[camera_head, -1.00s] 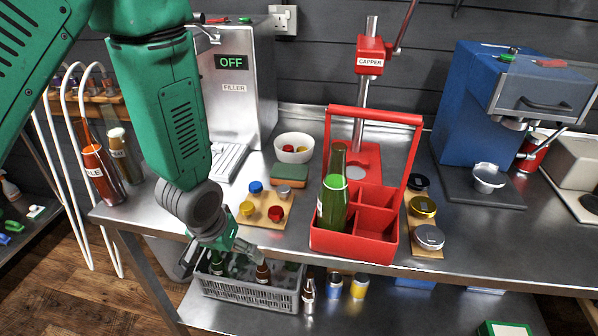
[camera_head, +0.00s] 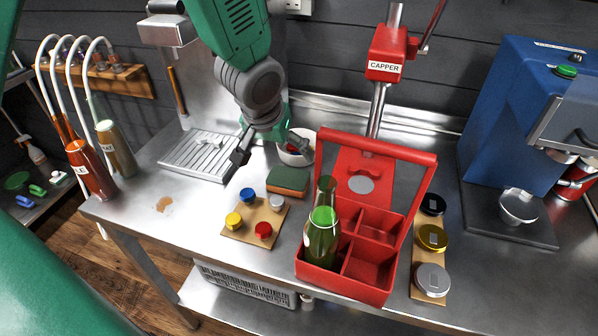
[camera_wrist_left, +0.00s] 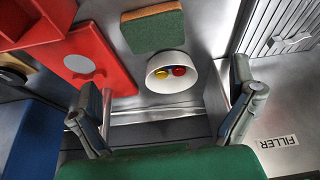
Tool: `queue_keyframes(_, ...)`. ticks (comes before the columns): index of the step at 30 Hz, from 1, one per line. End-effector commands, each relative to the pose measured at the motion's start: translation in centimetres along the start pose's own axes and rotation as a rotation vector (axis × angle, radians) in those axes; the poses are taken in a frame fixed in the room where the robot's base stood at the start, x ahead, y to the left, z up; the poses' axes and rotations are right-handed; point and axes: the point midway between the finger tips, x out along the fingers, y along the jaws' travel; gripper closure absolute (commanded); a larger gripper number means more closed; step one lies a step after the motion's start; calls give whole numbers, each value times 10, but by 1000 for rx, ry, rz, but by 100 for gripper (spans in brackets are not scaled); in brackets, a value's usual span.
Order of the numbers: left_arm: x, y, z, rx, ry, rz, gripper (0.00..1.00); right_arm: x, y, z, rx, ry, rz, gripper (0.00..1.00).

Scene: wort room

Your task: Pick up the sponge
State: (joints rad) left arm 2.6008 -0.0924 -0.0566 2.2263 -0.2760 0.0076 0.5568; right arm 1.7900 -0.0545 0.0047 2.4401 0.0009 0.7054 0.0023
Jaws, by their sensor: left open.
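The sponge (camera_head: 288,180), green on top with a brown layer below, lies flat on the steel counter behind the cap board and left of the red bottle carrier. It also shows in the left wrist view (camera_wrist_left: 152,28), at the top, beyond the white bowl. My left gripper (camera_head: 268,150) is open and empty, its fingers spread above the counter, just behind and left of the sponge in the head view. It is not touching the sponge. In the left wrist view the spread fingers (camera_wrist_left: 164,80) flank the bowl. My right gripper is not in view.
The white bowl (camera_head: 296,150) with caps is close to a left finger. The wooden board (camera_head: 249,222) with coloured caps lies in front of the sponge. The red carrier (camera_head: 340,283) holds a green bottle (camera_head: 321,240). The capper (camera_head: 386,55) and filler tray (camera_head: 200,156) are nearby.

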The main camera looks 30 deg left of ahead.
Motion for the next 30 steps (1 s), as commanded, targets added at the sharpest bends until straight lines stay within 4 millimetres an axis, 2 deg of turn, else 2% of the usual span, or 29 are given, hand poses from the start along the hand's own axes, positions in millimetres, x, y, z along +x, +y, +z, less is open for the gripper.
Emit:
queue_keyframes(6,48,0,2,2,-7,-3,0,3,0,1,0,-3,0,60)
queue_keyframes(9,65,1,0,2,-6,-2,0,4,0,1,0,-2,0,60)
queue_keyframes(17,83,2,1,2,-3,-1,0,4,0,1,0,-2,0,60)
queue_keyframes(25,122,7,2,2,-5,-2,0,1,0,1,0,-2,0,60)
queue_keyframes(30,130,7,2,2,-2,0,0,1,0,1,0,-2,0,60)
